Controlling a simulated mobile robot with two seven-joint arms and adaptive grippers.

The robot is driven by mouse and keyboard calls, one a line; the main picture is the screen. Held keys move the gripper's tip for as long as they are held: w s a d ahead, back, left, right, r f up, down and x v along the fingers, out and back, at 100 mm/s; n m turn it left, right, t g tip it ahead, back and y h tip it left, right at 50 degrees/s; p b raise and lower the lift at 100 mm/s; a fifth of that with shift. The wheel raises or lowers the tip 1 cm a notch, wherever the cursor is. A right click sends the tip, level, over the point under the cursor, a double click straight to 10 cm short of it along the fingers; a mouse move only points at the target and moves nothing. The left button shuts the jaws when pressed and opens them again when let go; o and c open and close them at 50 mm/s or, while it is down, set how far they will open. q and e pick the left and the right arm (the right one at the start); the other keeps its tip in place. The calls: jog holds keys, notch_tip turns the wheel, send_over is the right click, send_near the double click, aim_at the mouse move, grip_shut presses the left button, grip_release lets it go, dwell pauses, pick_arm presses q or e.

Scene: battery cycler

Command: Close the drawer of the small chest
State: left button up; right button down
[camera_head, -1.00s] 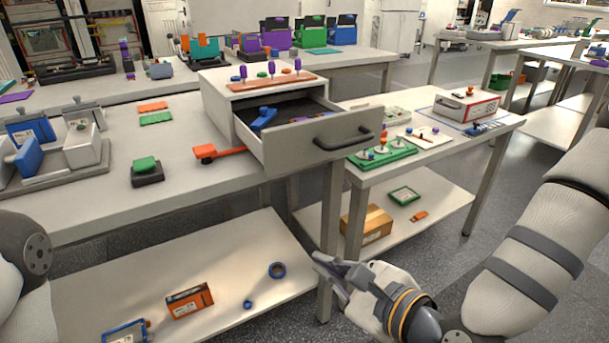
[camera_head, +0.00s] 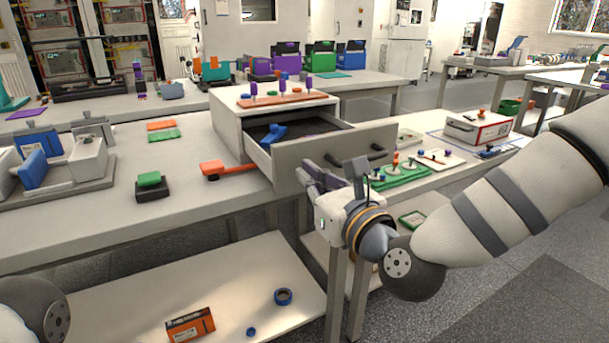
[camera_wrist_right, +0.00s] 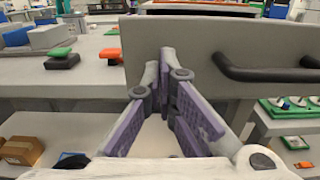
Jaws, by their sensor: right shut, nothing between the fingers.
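The small chest (camera_head: 228,128) is a white box on the table, in the middle of the head view. Its drawer (camera_head: 290,160) is pulled out, with a blue object (camera_head: 275,132) inside. The dark handle (camera_wrist_right: 265,72) runs across the drawer front in the right wrist view. My right gripper (camera_head: 308,170) is shut and empty, in front of the left part of the drawer front. My left gripper is out of view.
An orange tool (camera_head: 225,170) lies on the table just left of the drawer. A green board (camera_head: 405,173) with small parts stands to the right, behind my right wrist. A rack of colored pegs (camera_head: 285,98) sits on the chest's top.

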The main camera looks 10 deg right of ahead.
jog(key=shift+x, duration=0.8)
